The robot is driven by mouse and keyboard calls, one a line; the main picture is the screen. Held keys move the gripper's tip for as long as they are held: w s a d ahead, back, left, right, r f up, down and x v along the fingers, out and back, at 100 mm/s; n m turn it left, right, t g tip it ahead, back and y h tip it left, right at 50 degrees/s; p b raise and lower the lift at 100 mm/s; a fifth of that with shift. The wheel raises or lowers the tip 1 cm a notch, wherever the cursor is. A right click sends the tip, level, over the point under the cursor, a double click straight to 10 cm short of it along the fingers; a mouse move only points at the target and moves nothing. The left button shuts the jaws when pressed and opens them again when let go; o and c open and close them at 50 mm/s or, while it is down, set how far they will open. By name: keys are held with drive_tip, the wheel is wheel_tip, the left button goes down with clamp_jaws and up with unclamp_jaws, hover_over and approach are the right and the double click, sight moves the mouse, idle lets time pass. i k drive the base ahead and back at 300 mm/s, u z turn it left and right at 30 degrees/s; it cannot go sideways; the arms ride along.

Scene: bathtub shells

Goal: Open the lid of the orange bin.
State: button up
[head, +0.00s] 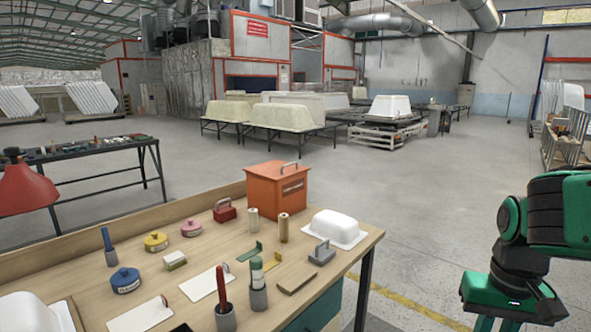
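The orange bin (272,196) stands near the back edge of the wooden workbench, left of my arm. It is a square box with a dark label on its front. My green and black arm is at the right, off the bench's right end and well apart from the bin. My gripper (500,324) is at the bottom edge, mostly cut off, so its fingers cannot be judged. Nothing of mine touches the bin.
The workbench (345,239) holds a white tub model (337,228), two tan rolls (284,227), a red handled block (225,210), round lidded pots and tool cups. A red lamp shade (24,188) is at far left. Open floor lies right of the bench.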

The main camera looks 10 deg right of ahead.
sight(276, 171)
drive_tip(key=z, duration=0.05)
drive_tip(key=i, duration=1)
drive_tip(key=u, duration=0.05)
